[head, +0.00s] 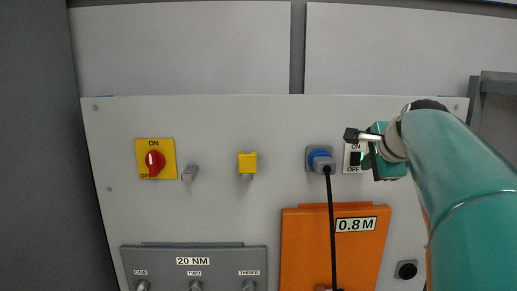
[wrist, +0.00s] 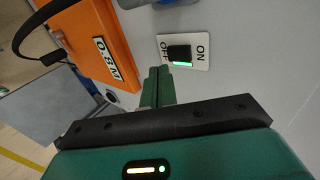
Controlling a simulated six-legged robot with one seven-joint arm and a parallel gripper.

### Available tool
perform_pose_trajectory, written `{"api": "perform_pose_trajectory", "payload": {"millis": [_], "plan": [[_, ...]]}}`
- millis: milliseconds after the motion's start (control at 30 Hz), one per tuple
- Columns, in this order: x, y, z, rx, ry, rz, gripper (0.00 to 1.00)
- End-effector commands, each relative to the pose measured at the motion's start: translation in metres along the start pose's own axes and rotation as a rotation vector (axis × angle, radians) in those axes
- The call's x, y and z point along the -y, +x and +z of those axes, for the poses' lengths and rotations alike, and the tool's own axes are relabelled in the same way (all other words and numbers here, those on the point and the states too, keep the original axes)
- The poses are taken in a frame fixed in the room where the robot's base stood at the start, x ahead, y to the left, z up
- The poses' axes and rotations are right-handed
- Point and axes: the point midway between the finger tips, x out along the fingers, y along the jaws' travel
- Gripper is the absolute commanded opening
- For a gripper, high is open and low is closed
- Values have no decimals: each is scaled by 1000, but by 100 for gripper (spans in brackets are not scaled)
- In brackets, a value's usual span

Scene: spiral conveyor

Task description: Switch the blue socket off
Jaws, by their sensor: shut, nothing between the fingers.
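The blue socket (head: 320,155) is on the white panel, with a grey plug and black cable in it. To its right is a white switch plate (head: 354,145) marked ON at the top and OFF at the bottom; my gripper partly covers it. In the wrist view the switch plate (wrist: 201,64) shows in full, with a black rocker (wrist: 178,51) and a lit green strip along one edge. My gripper (wrist: 159,72) is shut and empty, its tips just short of the plate in that view. Whether they touch it I cannot tell. In the head view my gripper (head: 368,160) is beside the switch.
An orange box (head: 300,245) labelled 0.8 M juts out below the socket, and the black cable (head: 332,230) hangs over it. A red rotary switch (head: 153,163), a grey lever (head: 188,173) and a yellow fitting (head: 247,162) are further left. A grey box (head: 220,260) is lower left.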

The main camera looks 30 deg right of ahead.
Motion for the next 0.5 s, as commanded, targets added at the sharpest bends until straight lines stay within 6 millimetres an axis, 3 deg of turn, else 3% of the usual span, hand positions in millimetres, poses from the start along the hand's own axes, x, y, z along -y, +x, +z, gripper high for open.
{"api": "perform_pose_trajectory", "payload": {"millis": [200,500], "plan": [[15,27,0,0,-1,1,0],[19,34,0,0,-1,-1,0]]}}
